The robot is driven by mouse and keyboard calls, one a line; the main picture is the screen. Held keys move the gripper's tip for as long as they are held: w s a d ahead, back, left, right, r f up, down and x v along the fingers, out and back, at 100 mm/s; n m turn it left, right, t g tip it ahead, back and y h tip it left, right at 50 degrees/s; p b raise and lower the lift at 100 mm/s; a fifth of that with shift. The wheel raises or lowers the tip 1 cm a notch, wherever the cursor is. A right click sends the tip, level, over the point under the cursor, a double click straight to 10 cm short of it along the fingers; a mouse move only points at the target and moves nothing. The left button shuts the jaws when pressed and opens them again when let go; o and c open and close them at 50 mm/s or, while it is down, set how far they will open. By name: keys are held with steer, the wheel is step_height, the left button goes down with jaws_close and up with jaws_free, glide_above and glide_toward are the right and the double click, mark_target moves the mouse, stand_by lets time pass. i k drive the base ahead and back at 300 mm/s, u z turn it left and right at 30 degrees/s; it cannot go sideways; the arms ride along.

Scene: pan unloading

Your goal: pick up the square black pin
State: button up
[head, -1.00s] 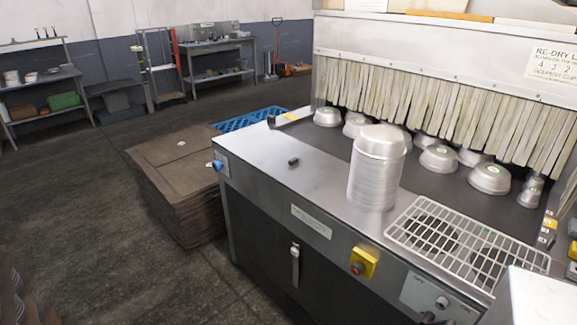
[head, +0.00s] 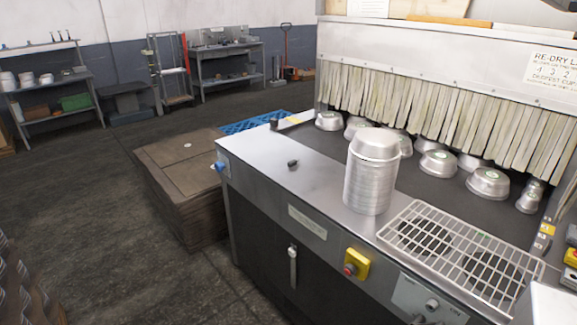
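A small black piece (head: 293,164), which looks like the square black pin, lies alone on the bare steel ledge of the machine in the head view. It is left of the tall pan stack and apart from it. It is too small here to make out its exact shape. My gripper is not in view.
A tall stack of metal pans (head: 368,185) stands on the ledge right of the pin. A wire rack (head: 450,245) lies further right. Several pans sit on the dark belt before the strip curtain (head: 420,90). A brown stack (head: 185,165) stands left of the machine.

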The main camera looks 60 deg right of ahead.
mark_target(293, 162)
steer(key=z, duration=0.1)
steer(key=i, duration=0.9)
steer(key=u, duration=0.05)
